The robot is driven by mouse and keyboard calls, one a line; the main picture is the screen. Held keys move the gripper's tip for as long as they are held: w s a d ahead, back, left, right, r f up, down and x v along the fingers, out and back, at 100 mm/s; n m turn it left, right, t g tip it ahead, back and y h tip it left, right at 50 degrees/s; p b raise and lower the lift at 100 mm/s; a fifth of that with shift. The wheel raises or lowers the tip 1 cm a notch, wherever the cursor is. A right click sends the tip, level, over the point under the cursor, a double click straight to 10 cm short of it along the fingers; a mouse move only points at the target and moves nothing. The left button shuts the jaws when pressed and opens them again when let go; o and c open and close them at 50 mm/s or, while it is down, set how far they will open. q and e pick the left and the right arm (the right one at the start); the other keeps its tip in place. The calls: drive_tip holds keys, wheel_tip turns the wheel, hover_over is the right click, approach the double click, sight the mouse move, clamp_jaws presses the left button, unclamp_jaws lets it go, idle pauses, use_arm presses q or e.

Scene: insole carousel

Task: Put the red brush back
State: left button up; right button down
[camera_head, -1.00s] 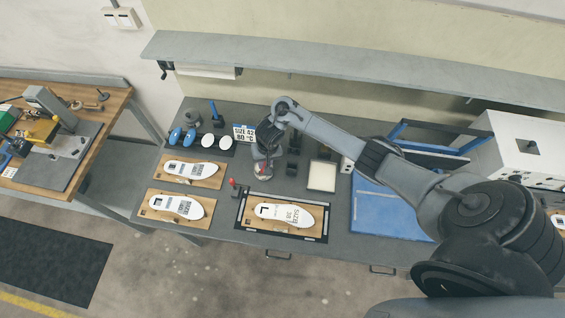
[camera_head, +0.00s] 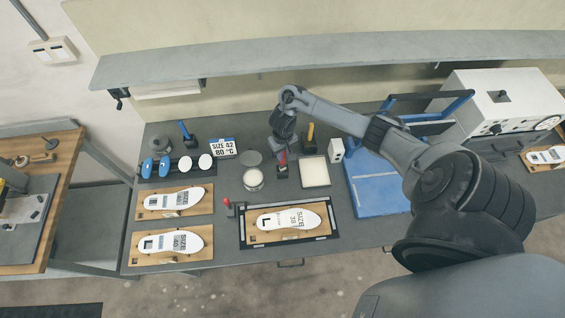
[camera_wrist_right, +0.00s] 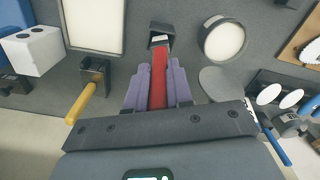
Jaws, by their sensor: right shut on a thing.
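The red brush (camera_wrist_right: 158,80) is held by its red handle between the purple fingers of my right gripper (camera_wrist_right: 158,88) in the right wrist view. Its far end is at the mouth of a small black holder (camera_wrist_right: 161,34), where a pale strip shows. I cannot tell how deep the brush sits in it. In the head view my right gripper (camera_head: 283,152) is above that holder (camera_head: 282,172), behind the white pad and jar, with a little red showing. My left gripper is not in view.
A yellow-handled brush (camera_head: 310,132) stands in its holder close to the right. An open jar of white (camera_head: 253,179) and a white pad (camera_head: 314,172) flank the red brush's holder. A framed insole board (camera_head: 289,222) lies in front. A blue-handled brush (camera_head: 184,130) stands left.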

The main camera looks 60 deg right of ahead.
sight(283, 164)
drive_tip(key=shift+f+b, duration=0.3)
drive_tip(key=shift+f, duration=1.95)
drive_tip(key=shift+w, duration=0.1)
drive_tip(key=shift+f, duration=0.15)
drive_tip(key=c, duration=1)
unclamp_jaws()
